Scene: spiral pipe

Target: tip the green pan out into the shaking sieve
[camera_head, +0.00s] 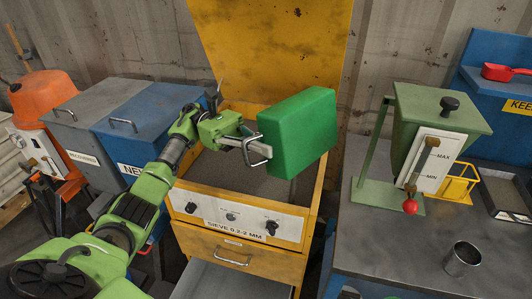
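The green pan (300,132) is in the air over the right part of the yellow shaking sieve (188,207). It is tilted steeply up on its side; its closed outer faces show and its opening and any contents are hidden. My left gripper (252,150) comes in from the left and is shut on the pan's metal handle (266,152). The sieve's label reads "SIEVE 0.2-2 MM", and its grey bed (225,174) lies below the pan, partly hidden by my arm and the pan. My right gripper is not in view.
The sieve's tall yellow back panel (270,45) stands behind the pan. At right, a grey table (385,245) bears a green hopper (440,125) and a metal cup (462,259). A drawer (225,283) is open below.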

